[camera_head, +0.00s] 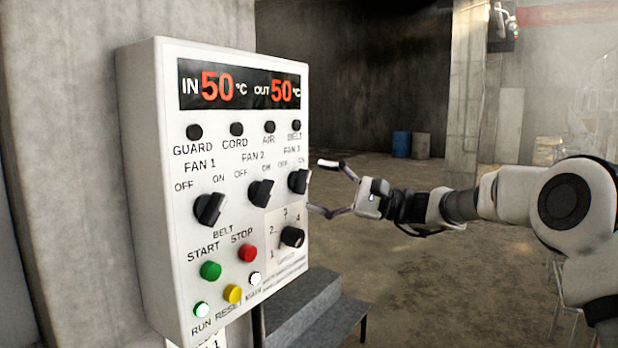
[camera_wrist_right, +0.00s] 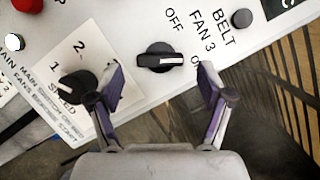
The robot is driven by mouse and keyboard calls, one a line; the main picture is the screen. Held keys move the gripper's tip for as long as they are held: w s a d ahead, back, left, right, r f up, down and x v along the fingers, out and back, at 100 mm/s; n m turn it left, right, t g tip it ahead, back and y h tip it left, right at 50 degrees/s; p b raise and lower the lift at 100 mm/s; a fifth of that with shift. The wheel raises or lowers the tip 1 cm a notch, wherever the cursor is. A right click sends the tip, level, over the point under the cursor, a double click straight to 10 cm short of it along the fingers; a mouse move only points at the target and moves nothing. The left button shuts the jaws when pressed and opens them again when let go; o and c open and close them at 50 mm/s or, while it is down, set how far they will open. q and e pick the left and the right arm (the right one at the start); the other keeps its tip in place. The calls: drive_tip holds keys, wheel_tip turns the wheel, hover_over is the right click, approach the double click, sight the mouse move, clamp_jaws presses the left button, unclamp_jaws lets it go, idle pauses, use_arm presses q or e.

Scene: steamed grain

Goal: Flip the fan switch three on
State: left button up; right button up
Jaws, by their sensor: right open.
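The FAN 3 switch is a black rotary knob (camera_head: 299,181) on the right side of the white control panel (camera_head: 165,150). In the right wrist view the FAN 3 knob (camera_wrist_right: 158,60) lies just beyond and between the fingertips. Its white mark points right there, towards the partly hidden ON label. My right gripper (camera_head: 324,187) is open and empty, just right of the panel in the head view. In the wrist view my right gripper (camera_wrist_right: 160,80) has one finger on each side of the knob, with no clear contact. My left gripper is not in view.
The FAN 2 knob (camera_head: 261,192) and FAN 1 knob (camera_head: 209,209) sit to the left. The speed knob (camera_head: 292,237) is below FAN 3, close to one finger in the wrist view. A grey metal step (camera_head: 310,310) stands below the panel. Open floor lies to the right.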

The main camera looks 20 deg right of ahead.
sight(300, 181)
drive_tip(key=shift+p+x, duration=0.3)
drive_tip(key=shift+x, duration=0.55)
drive_tip(key=shift+w+a+r, duration=0.1)
drive_tip(key=shift+w+a, duration=0.1)
drive_tip(key=shift+w, duration=0.1)
drive_tip(key=shift+s+a+r, duration=0.1)
drive_tip(key=shift+s+a, duration=0.15)
drive_tip(key=shift+w+d, duration=0.1)
drive_tip(key=shift+w, duration=0.05)
drive_tip(key=c, duration=1.2)
drive_tip(key=shift+o, duration=0.2)
drive_tip(key=f+m+b, duration=0.1)
drive_tip(key=m+b, duration=0.1)
drive_tip(key=b, duration=0.1)
drive_tip(key=shift+t+b, duration=0.3)
drive_tip(key=shift+t, duration=0.1)
drive_tip(key=shift+r+m, duration=0.35)
drive_tip(key=shift+m, duration=0.05)
drive_tip(key=o, duration=1.2)
drive_tip(key=shift+c, duration=0.2)
